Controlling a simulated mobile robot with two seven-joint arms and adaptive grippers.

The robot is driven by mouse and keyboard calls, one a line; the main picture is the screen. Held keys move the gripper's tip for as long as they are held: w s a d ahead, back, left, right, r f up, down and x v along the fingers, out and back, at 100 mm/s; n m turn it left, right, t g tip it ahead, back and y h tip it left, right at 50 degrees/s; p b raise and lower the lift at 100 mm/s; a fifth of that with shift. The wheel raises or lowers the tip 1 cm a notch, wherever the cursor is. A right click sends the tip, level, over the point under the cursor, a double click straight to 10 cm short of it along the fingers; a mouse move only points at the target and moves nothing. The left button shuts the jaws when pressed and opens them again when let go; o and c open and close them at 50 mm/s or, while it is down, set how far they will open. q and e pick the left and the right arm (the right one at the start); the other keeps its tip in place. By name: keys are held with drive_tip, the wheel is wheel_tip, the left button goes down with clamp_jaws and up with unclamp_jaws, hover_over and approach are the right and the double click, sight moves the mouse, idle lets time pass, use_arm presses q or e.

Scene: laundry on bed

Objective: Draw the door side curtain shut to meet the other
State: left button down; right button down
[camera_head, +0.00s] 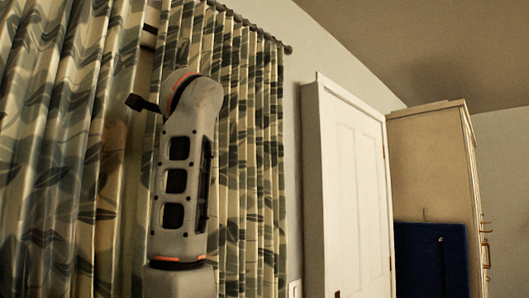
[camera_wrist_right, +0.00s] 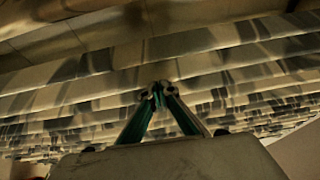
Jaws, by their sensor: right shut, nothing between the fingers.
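The door side curtain (camera_head: 252,130), cream with grey-green leaves, hangs in folds at the right end of the rod, nearest the door. The other curtain (camera_head: 60,130), of the same pattern, fills the left of the head view. A narrow dark gap (camera_head: 148,40) shows between them near the top, partly hidden by my right arm lower down. In the wrist view my right gripper (camera_wrist_right: 163,88) is shut and empty, its fingertips together in front of curtain folds (camera_wrist_right: 220,50). I cannot tell whether they touch the cloth. My left gripper is out of view.
The curtain rod (camera_head: 245,20) ends in a knob just right of the door side curtain. A white door (camera_head: 350,190) stands to the right, then a tall cabinet (camera_head: 430,160) with a dark blue panel (camera_head: 430,260) in front.

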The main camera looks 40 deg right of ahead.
sight(155, 135)
drive_tip(key=shift+s+a, duration=0.1)
drive_tip(key=shift+a, duration=1.9)
drive_tip(key=shift+a, duration=0.1)
